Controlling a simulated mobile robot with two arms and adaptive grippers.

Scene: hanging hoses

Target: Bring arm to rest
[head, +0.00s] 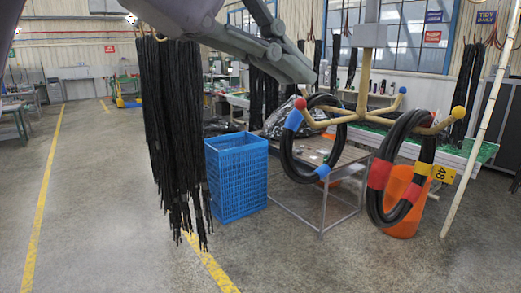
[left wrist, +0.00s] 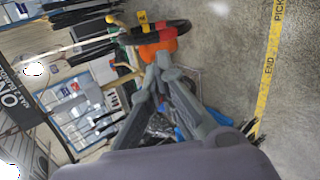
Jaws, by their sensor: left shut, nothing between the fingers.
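My left gripper (head: 305,72) reaches in from the top of the head view, grey and shut, with nothing between its fingers. Its fingers also show in the left wrist view (left wrist: 164,62), close together at the tips. A second black hose with red and yellow bands (head: 375,208) hangs on the rack's right arm, beside a yellow 48 tag (head: 443,174). My right gripper is in neither view.
A bundle of long black strips (head: 172,110) hangs at left. A blue crate (head: 238,180) and a metal table (head: 318,200) stand behind the rack, with an orange bin (head: 407,220) at right. A white pole (head: 480,125) leans at far right. The left floor is open.

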